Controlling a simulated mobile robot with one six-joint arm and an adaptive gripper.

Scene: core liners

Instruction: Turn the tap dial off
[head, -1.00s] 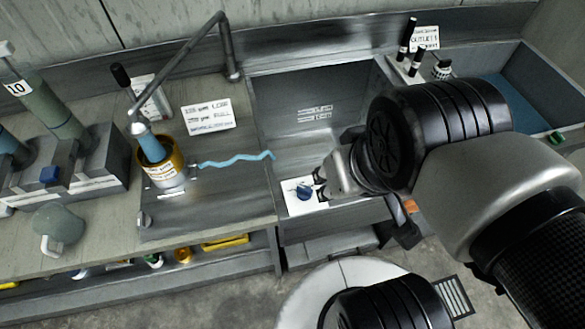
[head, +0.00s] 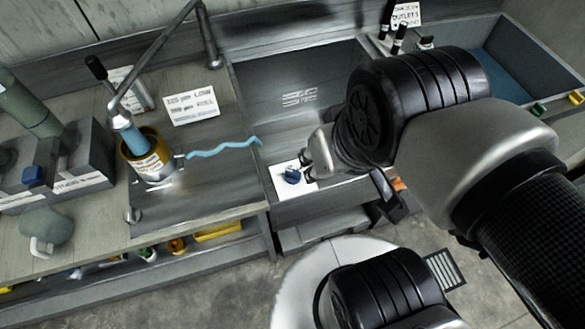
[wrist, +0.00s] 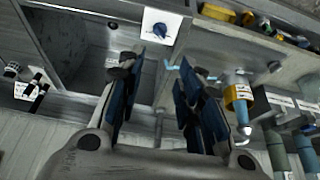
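The blue tap dial (head: 291,176) sits on a white plate (head: 279,168) at the front of the sink. It also shows in the wrist view (wrist: 159,29), beyond the fingers. My gripper (head: 306,164) is just right of the dial in the head view. In the wrist view my gripper (wrist: 157,62) is open and empty, its two dark blue-padded fingers apart. I see no contact with the dial. The grey tap pipe (head: 165,55) ends over a yellow container (head: 147,168). A blue stream (head: 127,135) runs from the spout into it.
A wavy blue strip (head: 222,149) runs from the container across the counter to the sink (head: 300,75). A grey block (head: 80,165) with a cylinder and a cup (head: 45,228) stand left. A blue-lined basin (head: 510,90) is right.

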